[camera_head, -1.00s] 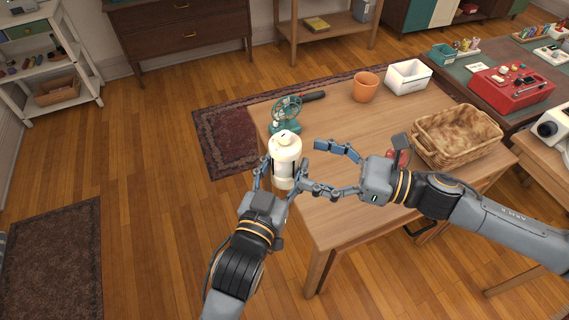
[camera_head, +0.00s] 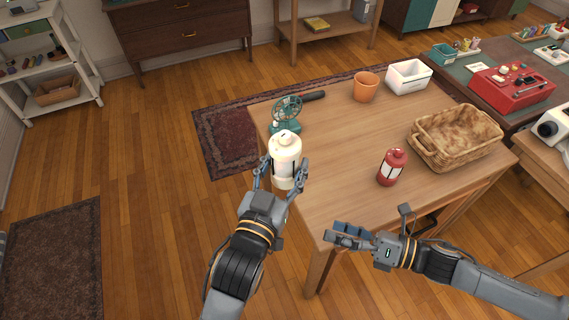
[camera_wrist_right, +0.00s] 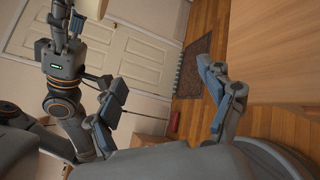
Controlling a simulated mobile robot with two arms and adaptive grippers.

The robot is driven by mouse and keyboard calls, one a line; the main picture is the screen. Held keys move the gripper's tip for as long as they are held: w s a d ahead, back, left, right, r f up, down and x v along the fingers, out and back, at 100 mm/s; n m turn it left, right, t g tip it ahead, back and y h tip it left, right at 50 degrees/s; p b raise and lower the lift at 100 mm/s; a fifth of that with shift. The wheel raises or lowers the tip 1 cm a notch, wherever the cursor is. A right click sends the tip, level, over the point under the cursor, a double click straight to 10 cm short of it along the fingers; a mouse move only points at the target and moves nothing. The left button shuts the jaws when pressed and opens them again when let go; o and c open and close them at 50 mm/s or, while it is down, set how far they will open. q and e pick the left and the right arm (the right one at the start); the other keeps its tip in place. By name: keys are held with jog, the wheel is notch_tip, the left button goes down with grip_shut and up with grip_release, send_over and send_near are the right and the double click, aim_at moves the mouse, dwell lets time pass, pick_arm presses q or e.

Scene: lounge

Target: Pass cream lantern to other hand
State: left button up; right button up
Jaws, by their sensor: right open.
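The cream lantern (camera_head: 285,152) is upright at the left edge of the table in the head view. My left gripper (camera_head: 284,172) is shut around its body, a finger on each side. Whether its base touches the tabletop is hidden. My right gripper (camera_head: 336,235) is apart from the lantern, lower and to the right, near the table's front edge. In the right wrist view its two fingers (camera_wrist_right: 163,88) are spread with nothing between them.
On the wooden table (camera_head: 340,180) are a red lantern (camera_head: 391,170), a wicker basket (camera_head: 456,138), a terracotta pot (camera_head: 365,88), a white box (camera_head: 408,77) and a green fan (camera_head: 286,115) close behind the cream lantern. The table's middle is clear.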

jog(key=s+f+m+h, duration=0.2)
jog(key=s+f+m, duration=0.3)
jog(key=f, duration=0.4)
jog(key=s+d+f+m+h, duration=0.2)
jog(key=d+f+m+h, duration=0.2)
jog(key=d+f+m, duration=0.4)
jog(key=s+d+f+m+h, duration=0.25)
jog(key=d+f+m, duration=0.3)
jog(key=f, duration=0.55)
jog(key=s+d+f+m+h, duration=0.1)
jog(key=d+f+m+h, duration=0.5)
jog(key=f, duration=0.3)
jog(key=s+a+f+m+g, duration=0.2)
jog(key=s+a+f+m, duration=0.1)
jog(key=s, duration=0.3)
jog(key=s+a+f+m+g, duration=0.2)
jog(key=s+a+f+m, duration=0.1)
jog(key=s+m, duration=0.2)
jog(key=s+a+f+m+g, duration=0.2)
jog(key=s+a+f+m, duration=0.1)
jog(key=s, duration=0.4)
jog(key=shift+s+f+m, duration=0.4)
jog(key=shift+f+m, duration=0.2)
jog(key=shift+m, duration=0.05)
jog(key=shift+a+h, duration=0.1)
jog(key=shift+h, duration=0.15)
